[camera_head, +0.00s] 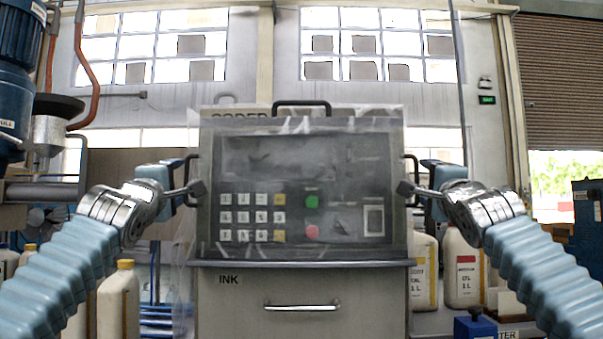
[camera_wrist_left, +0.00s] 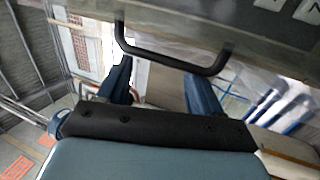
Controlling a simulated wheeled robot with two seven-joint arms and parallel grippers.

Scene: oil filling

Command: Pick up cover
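A black handle stands on each side: the left handle (camera_head: 190,180) and the right handle (camera_head: 411,176). My left gripper (camera_head: 176,184) is beside the left handle. In the left wrist view, its fingers (camera_wrist_left: 160,88) are spread, and the black handle (camera_wrist_left: 165,60) runs just ahead of them, not gripped. My right gripper (camera_head: 424,185) is beside the right handle, its fingers apart; contact there is unclear.
Below the panel is a grey cabinet (camera_head: 300,288) marked INK with a drawer handle. White bottles (camera_head: 464,268) stand at the right and another bottle (camera_head: 118,300) at the left, near my arms. A blue machine (camera_head: 20,60) is at the far left.

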